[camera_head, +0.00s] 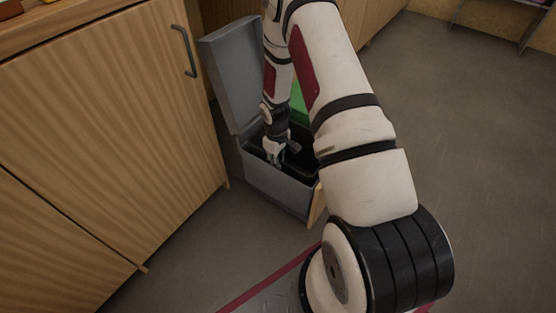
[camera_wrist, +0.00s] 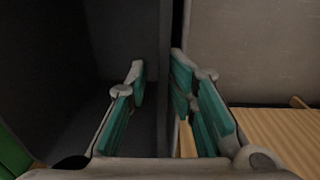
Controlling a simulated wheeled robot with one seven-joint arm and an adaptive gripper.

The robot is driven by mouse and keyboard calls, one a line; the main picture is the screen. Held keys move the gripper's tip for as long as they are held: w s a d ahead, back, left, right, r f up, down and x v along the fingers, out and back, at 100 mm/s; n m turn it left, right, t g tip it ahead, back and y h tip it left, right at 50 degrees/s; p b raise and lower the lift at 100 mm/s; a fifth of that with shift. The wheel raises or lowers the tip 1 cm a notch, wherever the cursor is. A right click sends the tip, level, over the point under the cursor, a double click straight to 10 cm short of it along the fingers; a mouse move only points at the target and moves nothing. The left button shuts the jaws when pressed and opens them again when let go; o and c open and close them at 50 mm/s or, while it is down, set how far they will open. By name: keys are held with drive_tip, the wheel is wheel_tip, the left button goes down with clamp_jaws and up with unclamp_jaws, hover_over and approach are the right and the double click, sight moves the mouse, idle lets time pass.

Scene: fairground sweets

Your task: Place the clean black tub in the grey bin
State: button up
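The grey bin (camera_head: 275,189) stands on the floor beside the wooden cabinets, with its lid (camera_head: 226,75) raised. Black surfaces (camera_head: 304,161) show inside the bin; I cannot tell for sure whether they are the black tub or the bin's dark inside. My gripper (camera_head: 276,158) points down at the bin's opening, near its left front side. In the wrist view my gripper (camera_wrist: 157,70) has its teal-padded fingers apart, with nothing clearly held between them. A dark upright wall edge runs behind the fingertips there. My arm hides part of the bin.
A wooden cabinet with a metal handle (camera_head: 184,51) stands close on the left. A green thing (camera_head: 298,103) shows behind my arm at the back of the bin. A wooden piece (camera_head: 317,204) is at the bin's right front corner. Open floor (camera_head: 480,150) lies to the right.

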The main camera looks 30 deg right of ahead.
drive_tip(key=shift+a, duration=0.1)
drive_tip(key=s+a+r+m+p, duration=0.1)
drive_tip(key=a+r+p, duration=0.15)
drive_tip(key=r, duration=1.15)
drive_tip(key=s+a+r+p, duration=0.1)
drive_tip(key=s+r+p, duration=0.15)
drive_tip(key=r, duration=1.15)
drive_tip(key=s+a+r+m, duration=0.1)
drive_tip(key=s+a+r, duration=0.1)
drive_tip(key=s+r, duration=0.35)
drive_tip(key=s+a+r, duration=0.2)
drive_tip(key=a+r, duration=0.1)
drive_tip(key=r, duration=0.5)
drive_tip(key=s+a+r, duration=0.2)
drive_tip(key=s, duration=0.6)
drive_tip(key=s+a+r+m, duration=0.1)
drive_tip(key=s+a+r, duration=0.2)
drive_tip(key=s, duration=0.4)
drive_tip(key=s+a+r+m, duration=0.1)
drive_tip(key=s+a+r, duration=0.2)
drive_tip(key=s, duration=0.5)
drive_tip(key=shift+s+y, duration=0.3)
drive_tip(key=shift+y, duration=0.1)
